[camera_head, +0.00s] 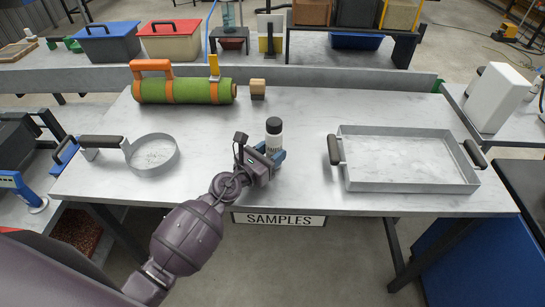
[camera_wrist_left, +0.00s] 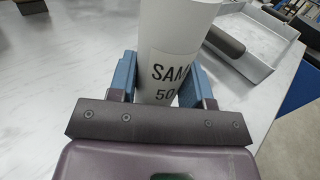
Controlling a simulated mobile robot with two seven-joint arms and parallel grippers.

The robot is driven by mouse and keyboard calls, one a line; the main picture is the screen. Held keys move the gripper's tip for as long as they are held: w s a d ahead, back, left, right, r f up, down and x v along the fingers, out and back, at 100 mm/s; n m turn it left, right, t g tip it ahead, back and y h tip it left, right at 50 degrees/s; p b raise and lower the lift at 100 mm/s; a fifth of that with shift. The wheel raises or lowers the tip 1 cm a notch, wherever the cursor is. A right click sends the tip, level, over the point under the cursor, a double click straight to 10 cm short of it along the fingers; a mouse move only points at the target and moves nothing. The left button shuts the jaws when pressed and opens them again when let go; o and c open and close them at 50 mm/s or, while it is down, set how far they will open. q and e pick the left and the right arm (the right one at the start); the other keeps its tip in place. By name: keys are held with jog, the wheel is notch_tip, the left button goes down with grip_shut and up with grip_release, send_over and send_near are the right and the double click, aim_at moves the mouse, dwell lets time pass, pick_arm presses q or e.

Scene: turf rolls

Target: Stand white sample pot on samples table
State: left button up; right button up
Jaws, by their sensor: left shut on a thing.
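The white sample pot (camera_head: 274,138) has a black lid and stands upright at the front middle of the samples table (camera_head: 300,110). Its label, partly readable as "SAM" and "50", faces the camera in the left wrist view (camera_wrist_left: 175,50). My left gripper (camera_head: 266,160) is shut on the pot, with a blue finger on each side of it, also in the left wrist view (camera_wrist_left: 160,80). The pot's base is hidden behind the gripper, so I cannot tell whether it touches the tabletop. My right gripper is not in view.
A grey metal tray (camera_head: 408,187) with dark handles lies to the right. A round metal ring with a handle (camera_head: 152,168) lies to the left. A green turf roll (camera_head: 185,91) and a small wooden block (camera_head: 257,89) lie at the back. The table between them is clear.

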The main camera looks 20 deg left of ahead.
pick_arm(q)
jog(key=shift+f, duration=0.4)
jog(key=shift+r, duration=0.15)
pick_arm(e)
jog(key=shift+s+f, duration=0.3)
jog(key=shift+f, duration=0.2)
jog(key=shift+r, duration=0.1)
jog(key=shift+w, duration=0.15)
pick_arm(q)
jog(key=shift+f, duration=0.25)
jog(key=o, duration=1)
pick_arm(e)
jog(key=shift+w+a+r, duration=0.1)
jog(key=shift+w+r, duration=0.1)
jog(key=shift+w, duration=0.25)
pick_arm(q)
jog(key=shift+r, duration=0.15)
